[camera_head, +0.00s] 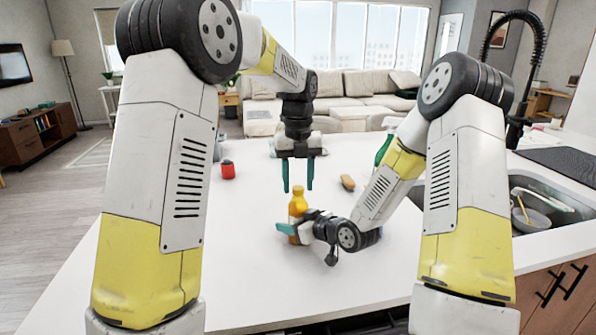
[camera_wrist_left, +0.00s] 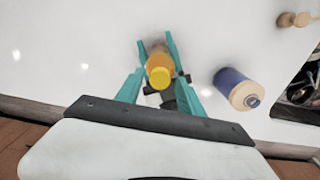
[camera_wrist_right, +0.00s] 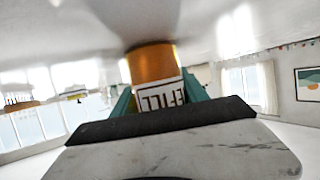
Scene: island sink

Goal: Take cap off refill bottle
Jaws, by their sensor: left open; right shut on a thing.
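The refill bottle (camera_head: 297,208) is orange with a yellow cap (camera_wrist_left: 160,77) and stands on the white counter. My right gripper (camera_head: 296,229) is shut on its lower body from the side. The right wrist view shows the orange bottle (camera_wrist_right: 152,64) with a white label, partly lettered "FILL", between the teal fingers. My left gripper (camera_head: 298,189) is open and points down above the bottle, a finger on each side of the cap. In the left wrist view, the cap lies between the spread fingers (camera_wrist_left: 156,45); I cannot tell whether they touch it.
The left wrist view shows a blue cylinder (camera_wrist_left: 232,82) near my left gripper. The sink (camera_head: 540,205) is at right.

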